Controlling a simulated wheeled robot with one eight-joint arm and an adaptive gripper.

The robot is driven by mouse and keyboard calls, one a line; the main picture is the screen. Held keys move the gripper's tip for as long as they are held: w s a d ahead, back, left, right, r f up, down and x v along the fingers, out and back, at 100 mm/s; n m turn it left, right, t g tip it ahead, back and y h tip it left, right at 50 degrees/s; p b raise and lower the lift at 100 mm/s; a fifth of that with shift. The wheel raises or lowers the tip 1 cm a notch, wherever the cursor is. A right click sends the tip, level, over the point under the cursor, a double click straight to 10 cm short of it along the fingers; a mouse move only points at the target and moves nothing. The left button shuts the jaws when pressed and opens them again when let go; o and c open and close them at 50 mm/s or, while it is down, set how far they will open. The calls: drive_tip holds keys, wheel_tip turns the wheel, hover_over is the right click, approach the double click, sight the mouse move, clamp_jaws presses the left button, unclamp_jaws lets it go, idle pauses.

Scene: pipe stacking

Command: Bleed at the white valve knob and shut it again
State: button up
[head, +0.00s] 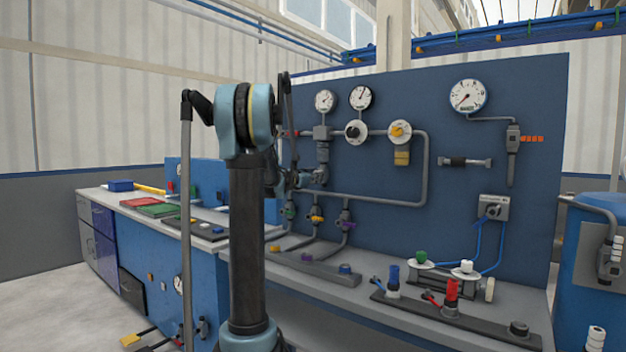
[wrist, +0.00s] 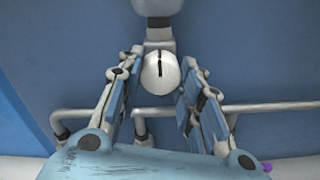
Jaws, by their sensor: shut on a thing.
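The white valve knob (wrist: 160,72) is round with a dark upright line on its face. It sits below a grey fitting (wrist: 159,20) in front of the blue panel. My gripper (wrist: 162,64) has one finger on each side of the knob and is shut on it. In the head view my gripper (head: 314,178) is at the panel below the left gauge's pipe, and the knob there is hidden or too small to make out.
A grey pipe (head: 375,201) runs across the panel just below my gripper. Green, orange and purple valve handles (head: 345,216) are under it. Gauges (head: 468,97) are above. The bench (head: 345,295) carries red, blue, green and white fittings.

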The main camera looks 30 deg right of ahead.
drive_tip(key=shift+m, duration=0.3)
drive_tip(key=shift+s+d+m, duration=0.1)
drive_tip(key=shift+m, duration=8.5)
drive_tip(key=o, duration=1.1)
drive_tip(key=shift+c, duration=0.2)
